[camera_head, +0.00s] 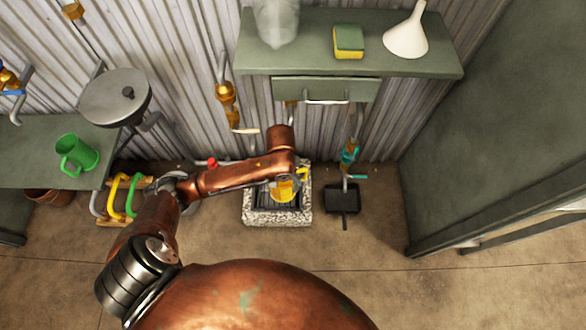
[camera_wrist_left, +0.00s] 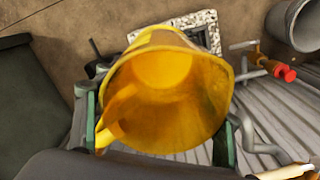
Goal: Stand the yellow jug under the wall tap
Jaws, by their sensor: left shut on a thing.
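The yellow jug (camera_head: 283,191) is held by my left gripper (camera_head: 287,178), over the stone-rimmed drain (camera_head: 249,211) in the head view. In the left wrist view the jug (camera_wrist_left: 175,95) fills the middle, its open mouth facing the camera, between the two green-grey fingers of the left gripper (camera_wrist_left: 158,128). I cannot tell if its base touches the grate. A low wall tap with a red handle (camera_head: 212,163) is left of the drain; it also shows in the left wrist view (camera_wrist_left: 272,67). My forearm hides part of the wall there. My right gripper is out of view.
A green shelf (camera_head: 300,57) with a sponge (camera_head: 348,40) and a white funnel (camera_head: 406,35) overhangs the wall. A brass fitting (camera_head: 227,93) hangs left of it. A black dustpan (camera_head: 343,198) is right of the drain. A green mug (camera_head: 78,153) stands on the left bench.

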